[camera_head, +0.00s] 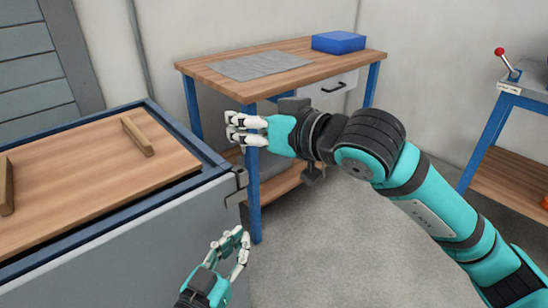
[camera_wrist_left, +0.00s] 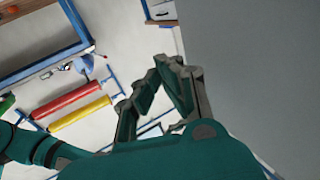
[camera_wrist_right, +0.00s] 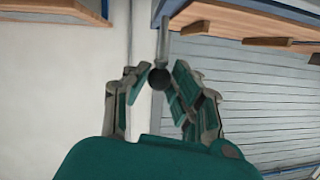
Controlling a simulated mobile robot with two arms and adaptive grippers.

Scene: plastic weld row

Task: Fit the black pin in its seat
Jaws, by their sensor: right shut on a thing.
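In the head view the fingers mostly hide the pin. My left gripper (camera_head: 240,234) is low, beside the grey cabinet's side. In the left wrist view its fingertips (camera_wrist_left: 165,64) come together with nothing between them. I cannot make out the pin's seat.
A wood-topped cabinet (camera_head: 90,170) with two wooden strips stands at left. A blue-legged workbench (camera_head: 215,68) holds a grey mat (camera_head: 262,64) and a blue box (camera_head: 338,42). A stand with a red-knobbed lever (camera_head: 506,62) is at right. Floor between is open.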

